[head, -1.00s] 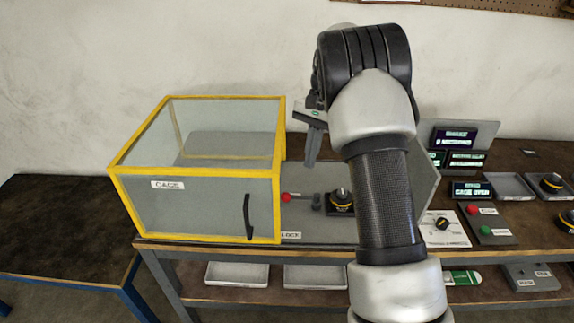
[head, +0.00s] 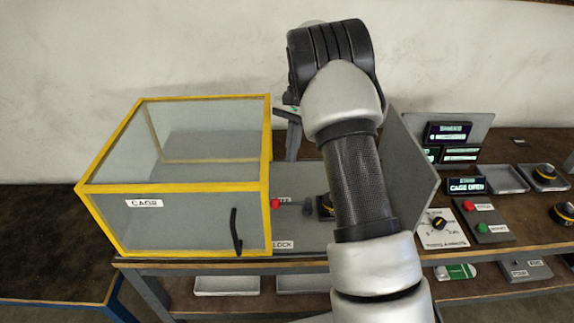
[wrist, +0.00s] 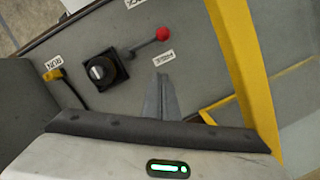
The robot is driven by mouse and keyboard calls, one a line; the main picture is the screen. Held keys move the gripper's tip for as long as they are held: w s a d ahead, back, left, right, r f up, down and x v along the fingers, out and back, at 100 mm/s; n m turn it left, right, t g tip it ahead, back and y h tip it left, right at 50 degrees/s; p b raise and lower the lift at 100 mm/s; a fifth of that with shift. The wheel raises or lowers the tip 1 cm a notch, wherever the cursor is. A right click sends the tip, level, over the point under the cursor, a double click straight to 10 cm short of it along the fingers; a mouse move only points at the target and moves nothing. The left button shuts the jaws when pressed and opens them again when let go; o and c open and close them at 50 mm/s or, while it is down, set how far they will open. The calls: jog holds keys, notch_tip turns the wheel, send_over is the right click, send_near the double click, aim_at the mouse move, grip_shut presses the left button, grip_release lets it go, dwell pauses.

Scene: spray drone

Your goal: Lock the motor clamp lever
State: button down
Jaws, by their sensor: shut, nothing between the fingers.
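The clamp lever is a grey rod with a red knob (head: 275,203) at its left end, lying on the grey plate beside the cage. In the wrist view the red knob (wrist: 163,33) sits between two small labels, close to the FREE label (wrist: 163,56). The lever's inner end is by the black motor block (wrist: 103,68); in the head view my arm partly hides this block. My gripper (head: 292,155) is shut and empty, pointing down above and behind the lever. In the wrist view its fingertips (wrist: 163,78) appear below the knob, apart from it.
The yellow-framed clear cage (head: 265,220) stands close left of the lever, with a black handle (head: 235,231). A grey upright panel (head: 408,165) stands right of the plate, partly behind my arm. Screens and a red and green button box (head: 482,222) lie further right.

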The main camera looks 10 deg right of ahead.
aim_at(290, 203)
jog(key=x, duration=0.9)
jog(key=shift+s+a, duration=0.95)
jog(key=shift+s+a+f, duration=0.2)
jog(key=shift+s+a, duration=0.25)
jog(key=shift+s+a, duration=0.1)
